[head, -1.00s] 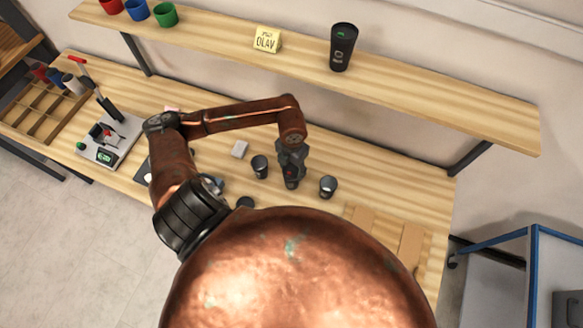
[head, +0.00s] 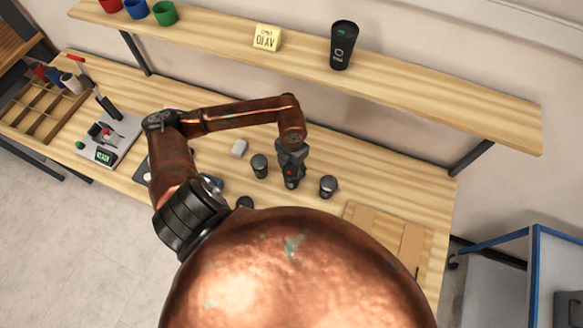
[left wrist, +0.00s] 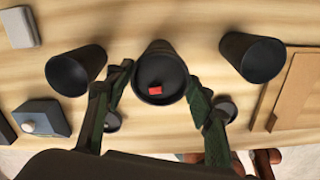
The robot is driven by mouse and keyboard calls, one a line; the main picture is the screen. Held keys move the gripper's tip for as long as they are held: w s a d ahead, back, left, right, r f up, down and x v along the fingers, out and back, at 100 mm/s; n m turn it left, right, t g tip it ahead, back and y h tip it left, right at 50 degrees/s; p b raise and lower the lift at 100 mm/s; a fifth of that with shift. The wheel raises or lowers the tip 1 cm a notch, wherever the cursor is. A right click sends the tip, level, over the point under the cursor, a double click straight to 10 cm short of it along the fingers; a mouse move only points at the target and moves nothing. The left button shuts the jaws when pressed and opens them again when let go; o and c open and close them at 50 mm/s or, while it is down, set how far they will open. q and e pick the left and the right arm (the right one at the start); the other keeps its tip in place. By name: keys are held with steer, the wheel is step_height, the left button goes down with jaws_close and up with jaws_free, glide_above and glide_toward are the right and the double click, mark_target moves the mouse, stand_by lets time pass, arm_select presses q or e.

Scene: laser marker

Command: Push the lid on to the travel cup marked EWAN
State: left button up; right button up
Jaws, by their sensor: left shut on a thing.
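My left gripper (head: 290,183) reaches down over the bench, between two dark cups. In the left wrist view its fingers (left wrist: 160,77) close on either side of a black lid (left wrist: 168,92) with a red tab. The lid sits at the mouth of the middle dark travel cup (left wrist: 158,48); I cannot tell whether it is fully seated. A left dark cup (head: 260,166) and a right dark cup (head: 328,186) stand upright, apart from the gripper. No name is legible on these cups. My right gripper is not in view.
The shelf (head: 440,98) above holds a tall black lidded cup (head: 342,45), a yellow name card (head: 267,37) and several coloured mugs. A grey device (head: 112,140) and a wooden divided tray (head: 42,112) are at left. Brown boards (head: 385,232) lie at right.

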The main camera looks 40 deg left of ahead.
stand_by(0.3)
arm_select(q)
steer(key=o, duration=1.1)
steer(key=o, duration=0.4)
steer(key=shift+o, duration=0.2)
steer(key=shift+r+p, duration=2)
steer(key=shift+r, duration=1.55)
steer(key=shift+c, duration=0.7)
